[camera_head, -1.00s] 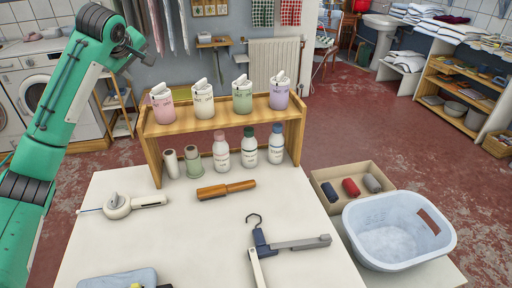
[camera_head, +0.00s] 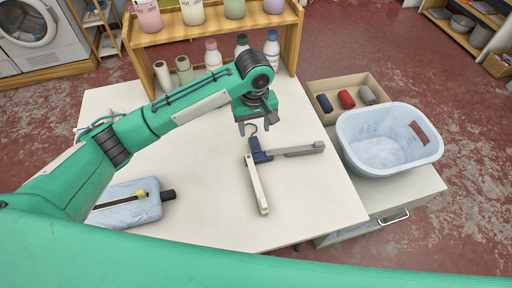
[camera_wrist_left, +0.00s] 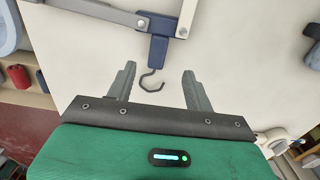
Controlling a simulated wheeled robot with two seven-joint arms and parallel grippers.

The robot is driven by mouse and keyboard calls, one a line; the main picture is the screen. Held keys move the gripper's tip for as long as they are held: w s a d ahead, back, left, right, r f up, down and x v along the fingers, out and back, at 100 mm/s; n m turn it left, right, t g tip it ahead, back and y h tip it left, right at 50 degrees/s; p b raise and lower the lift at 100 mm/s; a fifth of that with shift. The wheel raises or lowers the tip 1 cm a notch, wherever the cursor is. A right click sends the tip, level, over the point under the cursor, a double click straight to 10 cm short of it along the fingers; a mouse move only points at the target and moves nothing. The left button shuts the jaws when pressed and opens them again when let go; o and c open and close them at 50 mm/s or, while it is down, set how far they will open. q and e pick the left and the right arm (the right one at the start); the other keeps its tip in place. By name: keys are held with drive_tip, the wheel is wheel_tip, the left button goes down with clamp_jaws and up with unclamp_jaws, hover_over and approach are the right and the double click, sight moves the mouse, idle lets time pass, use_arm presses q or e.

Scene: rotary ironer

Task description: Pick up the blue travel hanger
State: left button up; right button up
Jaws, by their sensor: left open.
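My left gripper is open and empty above the hook end. In the left wrist view the hanger's blue body (camera_wrist_left: 155,48) lies beyond the fingertips, and the hook shows between the two fingers of the gripper (camera_wrist_left: 158,80). The fingers look clear of the hanger. My right gripper is in neither current view.
A white-blue basin (camera_head: 385,145) stands to the right, with a wooden box (camera_head: 322,86) of rolled cloths behind it. A wooden shelf (camera_head: 290,45) with bottles stands at the back. A pale blue pad (camera_head: 125,207) lies front left. The table right of the hanger is clear.

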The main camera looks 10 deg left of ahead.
sight(256, 146)
use_arm(q)
wheel_tip(256, 146, down, 3)
drive_tip(key=shift+f, duration=0.1)
drive_tip(key=shift+s+d+f, duration=0.1)
drive_tip(key=shift+d+f, duration=0.05)
drive_tip(key=shift+f, duration=1.2)
drive_tip(key=shift+s+d+f, duration=0.1)
drive_tip(key=shift+f, duration=1.2)
clamp_jaws()
wheel_tip(256, 146, up, 10)
wheel_tip(256, 146, down, 7)
drive_tip(key=shift+f, duration=1.3)
